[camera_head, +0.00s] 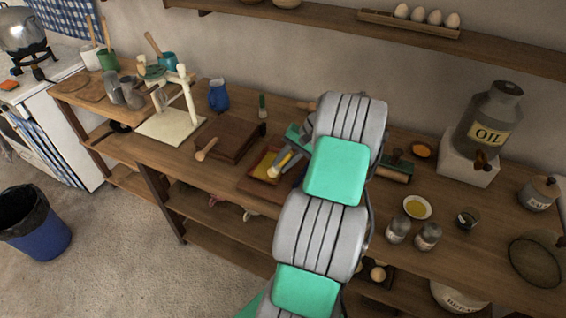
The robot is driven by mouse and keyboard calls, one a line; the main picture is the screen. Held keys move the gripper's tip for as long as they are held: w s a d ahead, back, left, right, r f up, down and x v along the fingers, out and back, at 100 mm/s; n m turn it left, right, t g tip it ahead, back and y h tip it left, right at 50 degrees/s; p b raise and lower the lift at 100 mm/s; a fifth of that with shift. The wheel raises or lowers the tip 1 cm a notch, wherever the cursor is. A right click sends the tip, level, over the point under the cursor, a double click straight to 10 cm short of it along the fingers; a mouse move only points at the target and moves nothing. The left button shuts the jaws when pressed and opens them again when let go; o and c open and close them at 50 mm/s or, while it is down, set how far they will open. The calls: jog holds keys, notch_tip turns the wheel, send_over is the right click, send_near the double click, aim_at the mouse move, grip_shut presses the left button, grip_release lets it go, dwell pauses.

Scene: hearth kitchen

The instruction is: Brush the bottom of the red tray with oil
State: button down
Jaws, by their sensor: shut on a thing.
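A reddish-brown tray (254,186) lies on the wooden counter near its front edge, with a yellow area (263,165) inside it. My arm hides its right part. My gripper (289,152) is over this tray, shut on a pale brush-like tool (281,164). The tool slants down to the left, its yellowish end at or just above the tray bottom; I cannot tell whether it touches. A small white bowl of yellow oil (417,207) stands to the right of my arm. A large grey can labelled OIL (488,122) stands on a white block behind it.
A darker brown tray or board (232,136) with a wooden-handled tool (206,149) lies just left. A cream stand (170,128) and a blue jug (218,95) are farther left. Two shakers (398,230) and a dark cup (467,218) stand right of my arm.

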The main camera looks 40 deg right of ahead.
jog(key=shift+f+b, duration=0.3)
jog(key=shift+f, duration=0.35)
jog(key=shift+w+d+r+p, duration=0.1)
jog(key=shift+d+r+p, duration=0.25)
jog(key=shift+p, duration=0.45)
jog(key=shift+w+d+p, duration=0.2)
jog(key=shift+d+p, duration=0.3)
jog(key=shift+p, duration=0.15)
jog(key=shift+w+d+p, duration=0.15)
jog(key=shift+d+p, duration=0.3)
jog(key=shift+p, duration=0.15)
jog(key=shift+w+d+f, duration=0.1)
jog(key=shift+d+f, duration=0.05)
jog(key=shift+d, duration=0.05)
jog(key=shift+s+a+f, duration=0.15)
jog(key=shift+s+a, duration=0.05)
jog(key=shift+a, duration=0.3)
jog(key=shift+s+a, duration=0.2)
jog(key=shift+a, duration=0.3)
jog(key=shift+s+a, duration=0.15)
jog(key=shift+a, duration=0.35)
jog(key=shift+p, duration=0.4)
